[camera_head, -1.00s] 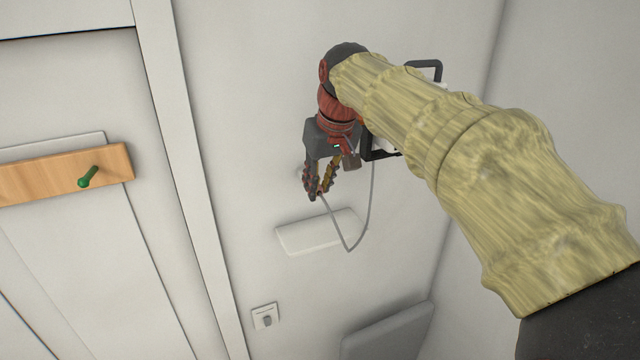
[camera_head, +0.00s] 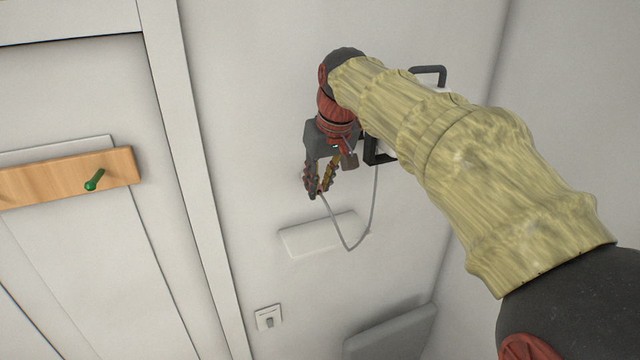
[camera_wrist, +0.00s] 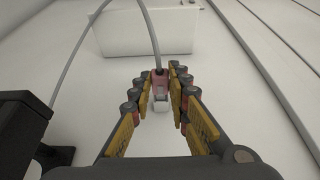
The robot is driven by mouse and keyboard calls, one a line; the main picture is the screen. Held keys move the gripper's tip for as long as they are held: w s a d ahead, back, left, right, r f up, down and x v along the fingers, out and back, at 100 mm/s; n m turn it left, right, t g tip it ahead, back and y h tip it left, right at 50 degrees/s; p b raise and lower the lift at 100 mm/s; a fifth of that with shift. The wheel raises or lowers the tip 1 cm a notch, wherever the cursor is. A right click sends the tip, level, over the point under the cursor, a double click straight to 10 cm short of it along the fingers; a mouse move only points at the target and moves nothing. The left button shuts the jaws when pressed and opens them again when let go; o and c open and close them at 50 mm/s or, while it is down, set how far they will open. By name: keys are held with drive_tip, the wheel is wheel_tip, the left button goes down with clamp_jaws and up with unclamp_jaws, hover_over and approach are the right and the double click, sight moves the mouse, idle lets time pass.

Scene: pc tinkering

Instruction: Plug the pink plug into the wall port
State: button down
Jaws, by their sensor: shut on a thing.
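My gripper (camera_head: 319,194) is shut on the pink plug (camera_wrist: 160,80), whose body shows between the fingertips in the wrist view. A grey cable (camera_wrist: 151,32) leaves the plug's far end. A small pale block (camera_wrist: 160,104) shows just on the near side of the plug between the fingers; I cannot tell whether it is the plug's front or the wall port. In the head view the fingers hide most of the plug, and the gripper is close to the white wall, above a white box. I cannot make out the wall port clearly, or whether the plug touches it.
The white box (camera_head: 318,238) sticks out from the wall below my gripper. The cable loops down in front of it and back up behind my arm. A small switch plate (camera_head: 268,318) is lower down. A wooden rail (camera_head: 60,178) with a green peg (camera_head: 95,180) is at left.

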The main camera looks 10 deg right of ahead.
drive_tip(key=shift+w+a, duration=0.1)
drive_tip(key=shift+w, duration=0.4)
drive_tip(key=c, duration=2)
unclamp_jaws()
drive_tip(key=shift+w, duration=0.15)
drive_tip(key=shift+c, duration=0.2)
drive_tip(key=o, duration=0.4)
drive_tip(key=shift+v, duration=2.55)
drive_tip(key=a+v, duration=0.1)
drive_tip(key=v, duration=1)
drive_tip(key=s+d+f+b, duration=0.1)
drive_tip(key=s+f+b, duration=0.8)
drive_tip(key=f, duration=1.2)
drive_tip(key=s+d+f+m+b, duration=0.1)
drive_tip(key=s+f+b, duration=0.8)
drive_tip(key=f, duration=1.3)
drive_tip(key=s+d+f+m+t+h+b, duration=0.1)
drive_tip(key=s+d+f+b, duration=0.2)
drive_tip(key=s+f+b, duration=0.6)
wheel_tip(320, 180, down, 13)
drive_tip(key=shift+r+b, duration=0.1)
drive_tip(key=shift+b, duration=3.7)
